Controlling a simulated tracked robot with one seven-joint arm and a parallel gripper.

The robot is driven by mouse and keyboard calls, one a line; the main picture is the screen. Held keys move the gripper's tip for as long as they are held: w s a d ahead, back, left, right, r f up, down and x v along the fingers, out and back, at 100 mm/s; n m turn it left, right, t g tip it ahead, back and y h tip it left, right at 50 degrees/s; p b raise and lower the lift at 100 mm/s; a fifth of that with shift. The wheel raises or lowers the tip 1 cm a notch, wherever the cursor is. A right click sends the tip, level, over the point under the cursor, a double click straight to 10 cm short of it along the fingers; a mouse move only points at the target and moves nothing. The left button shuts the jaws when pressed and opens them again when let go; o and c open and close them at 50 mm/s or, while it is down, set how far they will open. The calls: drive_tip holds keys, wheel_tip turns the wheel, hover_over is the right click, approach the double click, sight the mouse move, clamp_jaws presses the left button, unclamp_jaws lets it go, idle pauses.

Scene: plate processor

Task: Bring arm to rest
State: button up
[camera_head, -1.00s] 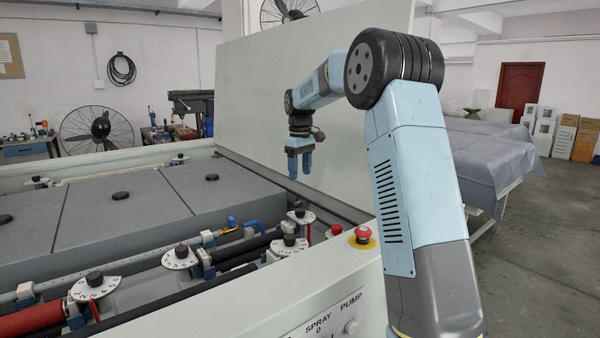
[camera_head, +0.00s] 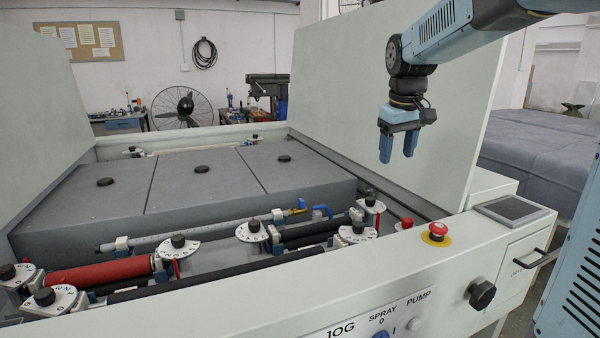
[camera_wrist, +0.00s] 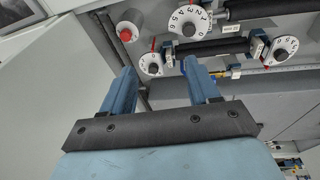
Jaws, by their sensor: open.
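My gripper (camera_head: 398,146) hangs from my blue and black arm, fingers pointing down, above the right end of the open plate processor (camera_head: 300,275). It is open with nothing between its two blue fingers. In the wrist view the two fingers (camera_wrist: 160,88) stand apart, with the machine's dials and a red button beyond them. In the head view the gripper is in front of the raised pale lid panel (camera_head: 350,90) and clear of the grey deck (camera_head: 210,205).
A red emergency button (camera_head: 438,229), a small screen panel (camera_head: 512,210) and a black knob (camera_head: 482,294) sit on the machine's right side. White numbered dials (camera_head: 252,232) and rollers line the bath. A covered table (camera_head: 540,150) stands behind at right.

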drive_tip(key=s+f+m+t, duration=0.1)
drive_tip(key=s+f+m, duration=0.1)
drive_tip(key=s, duration=1)
drive_tip(key=s+d+f+m+t, duration=0.1)
drive_tip(key=s+f, duration=0.3)
drive_tip(key=s, duration=0.8)
drive_tip(key=shift+s+f+m+t, duration=0.15)
drive_tip(key=shift+f+m+t, duration=0.2)
drive_tip(key=shift+m+t, duration=0.2)
